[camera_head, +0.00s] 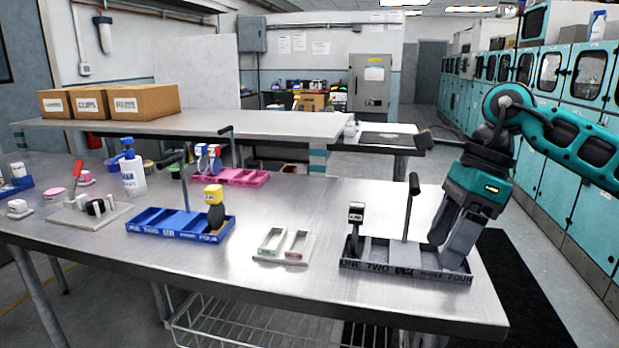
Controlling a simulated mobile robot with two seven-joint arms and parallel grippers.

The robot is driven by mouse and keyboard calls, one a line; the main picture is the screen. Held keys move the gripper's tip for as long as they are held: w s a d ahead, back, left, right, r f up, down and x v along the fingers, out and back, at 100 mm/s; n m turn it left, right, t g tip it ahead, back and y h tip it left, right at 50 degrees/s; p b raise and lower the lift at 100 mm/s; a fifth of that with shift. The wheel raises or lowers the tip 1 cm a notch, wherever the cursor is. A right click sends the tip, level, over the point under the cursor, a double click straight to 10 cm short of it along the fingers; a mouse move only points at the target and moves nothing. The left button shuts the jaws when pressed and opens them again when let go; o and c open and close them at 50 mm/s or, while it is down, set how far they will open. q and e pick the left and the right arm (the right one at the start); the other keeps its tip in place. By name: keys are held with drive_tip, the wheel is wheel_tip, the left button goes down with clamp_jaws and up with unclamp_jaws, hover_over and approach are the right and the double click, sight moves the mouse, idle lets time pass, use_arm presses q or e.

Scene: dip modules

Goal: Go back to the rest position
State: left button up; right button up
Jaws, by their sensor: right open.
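My right gripper (449,252) comes in from the right, teal and dark grey, pointing down at the right end of a black tray (405,274) labelled ONE, TWO and FOUR. Its fingers are apart, with the tips low at the FOUR end; whether they touch the tray or have anything between them I cannot tell. A black module with a white label (355,226) stands upright at the left end of that tray. The tray's upright handle (411,205) rises just left of my gripper. My left gripper is not in view.
A blue tray (180,230) holds a yellow and black module (214,206) at its right end. A white two-slot block (283,246) lies between the trays. A pink tray (243,178), a pump bottle (132,172) and a red-handled stand (88,212) are farther back and left.

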drive_tip(key=s+a+f+m+g+y+p, duration=0.1)
drive_tip(key=s+a+f+m+y, duration=0.2)
drive_tip(key=a+y, duration=0.55)
drive_tip(key=s+a+f+m+y, duration=0.1)
drive_tip(key=s+a+m+y, duration=0.4)
drive_tip(key=a, duration=0.7)
drive_tip(key=w+d+f+m+t+h+p, duration=0.1)
drive_tip(key=d+f+m+t+h, duration=0.25)
drive_tip(key=m+t, duration=0.45)
drive_tip(key=w+d+f+m+t+h, duration=0.25)
drive_tip(key=f+m+t, duration=0.25)
drive_tip(key=m, duration=0.7)
drive_tip(key=w+d+f+m+t+h+p, duration=0.1)
drive_tip(key=d+f+m+t+h, duration=0.2)
drive_tip(key=m+t, duration=0.5)
drive_tip(key=s+d+f+m+g+h, duration=0.3)
drive_tip(key=s+f+m, duration=0.3)
drive_tip(key=f, duration=0.3)
drive_tip(key=s+d+f+m+g+h, duration=0.3)
drive_tip(key=s+d+f+m+g, duration=0.2)
drive_tip(key=s+f, duration=0.4)
drive_tip(key=shift+d+f+m, duration=0.4)
drive_tip(key=shift+d+m, duration=0.4)
drive_tip(key=shift+m, duration=0.4)
